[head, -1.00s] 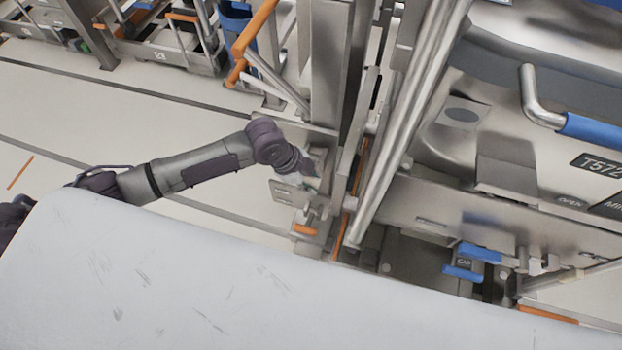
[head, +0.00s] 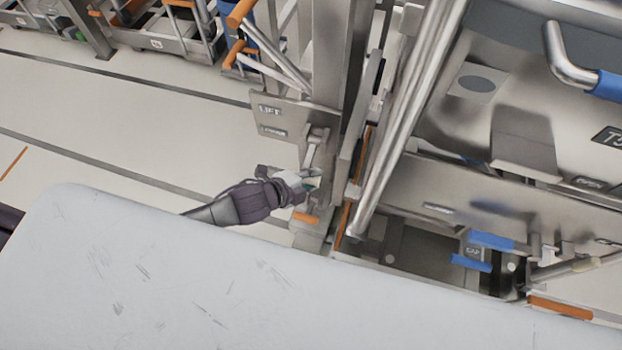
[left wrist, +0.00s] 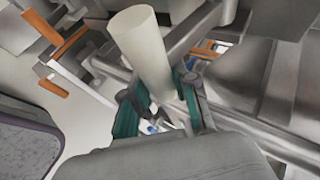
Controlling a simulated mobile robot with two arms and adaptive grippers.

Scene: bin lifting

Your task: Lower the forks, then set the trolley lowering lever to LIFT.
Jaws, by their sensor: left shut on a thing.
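My left gripper (head: 308,182) is shut on the trolley lowering lever at the foot of the steel column. The lever's metal arm (head: 312,152) runs down from its pivot into the fingers. In the left wrist view its pale round handle (left wrist: 143,50) stands between the green-padded fingers of the left gripper (left wrist: 160,108). A steel plate (head: 290,111) left of the lever carries the labels LIFT above and LOWER below. The lever's end is below both labels, and the fingers partly hide it. The forks cannot be made out clearly. My right gripper is not in view.
The steel column (head: 340,60) and slanted rails (head: 405,120) stand right of the lever. A large steel bin (head: 535,120) and blue pedals (head: 490,241) are farther right. Orange-handled trolleys are at the back left. The floor (head: 150,110) left of the plate is clear.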

